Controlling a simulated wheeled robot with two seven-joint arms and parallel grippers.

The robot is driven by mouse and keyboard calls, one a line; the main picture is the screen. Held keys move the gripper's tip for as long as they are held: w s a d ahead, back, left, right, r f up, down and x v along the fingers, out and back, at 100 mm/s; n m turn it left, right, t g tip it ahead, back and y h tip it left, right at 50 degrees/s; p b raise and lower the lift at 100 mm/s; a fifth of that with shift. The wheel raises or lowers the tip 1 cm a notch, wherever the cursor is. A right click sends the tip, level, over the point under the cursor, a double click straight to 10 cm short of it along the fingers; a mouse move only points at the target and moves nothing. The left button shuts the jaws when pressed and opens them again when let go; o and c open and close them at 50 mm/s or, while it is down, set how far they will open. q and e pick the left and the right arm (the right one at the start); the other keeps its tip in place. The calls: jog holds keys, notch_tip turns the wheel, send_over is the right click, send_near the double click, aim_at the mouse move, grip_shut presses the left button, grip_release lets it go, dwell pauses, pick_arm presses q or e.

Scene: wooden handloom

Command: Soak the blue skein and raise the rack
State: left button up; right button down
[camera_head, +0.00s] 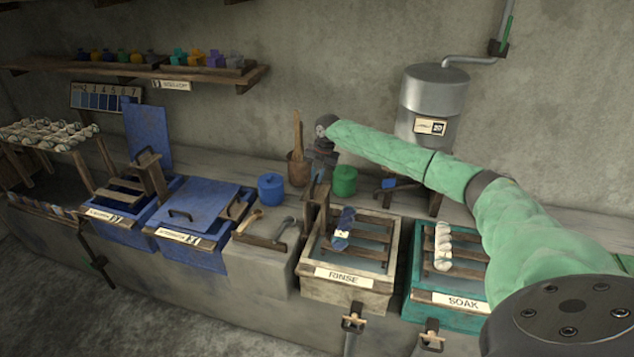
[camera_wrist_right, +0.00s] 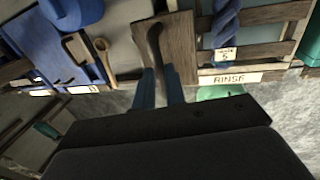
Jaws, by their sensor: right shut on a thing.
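A blue skein (camera_head: 343,228) with a small pale tag lies on the slatted rack of the rinse vat (camera_head: 340,293). The blue skein also shows in the right wrist view (camera_wrist_right: 224,25). My right gripper (camera_head: 318,182) is at the upright wooden board (camera_head: 314,215) on the left side of that rack. In the right wrist view, my right gripper (camera_wrist_right: 160,88) is shut on the dark rack handle (camera_wrist_right: 155,45) on this board. A white skein (camera_head: 442,247) lies on the rack of the green soak vat (camera_head: 418,260). My left gripper is not in view.
Blue vats (camera_head: 120,232) stand on the left, one with a blue lid (camera_head: 198,203). A blue jar (camera_head: 271,187) and a green jar (camera_head: 345,180) stand behind. A metal tank (camera_head: 432,95) is at the back. A ladle (camera_head: 248,220) lies left of the rinse vat.

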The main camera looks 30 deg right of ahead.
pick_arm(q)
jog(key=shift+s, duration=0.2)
pick_arm(e)
jog(key=shift+w+r, duration=0.1)
jog(key=shift+r, duration=0.2)
jog(key=c, duration=1.5)
grip_release()
jog(key=shift+r, duration=0.1)
jog(key=shift+o, duration=0.2)
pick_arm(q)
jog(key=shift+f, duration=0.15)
pick_arm(e)
jog(key=shift+d+r+b, duration=0.1)
jog(key=shift+r+b, duration=0.1)
jog(key=shift+b, duration=0.1)
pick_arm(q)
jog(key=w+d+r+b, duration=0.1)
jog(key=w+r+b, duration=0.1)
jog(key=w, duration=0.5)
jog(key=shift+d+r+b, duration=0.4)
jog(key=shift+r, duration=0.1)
pick_arm(e)
notch_tip(320, 180, up, 7)
jog(key=s, duration=0.1)
jog(key=shift+s+d, duration=0.2)
jog(key=shift+d, duration=0.2)
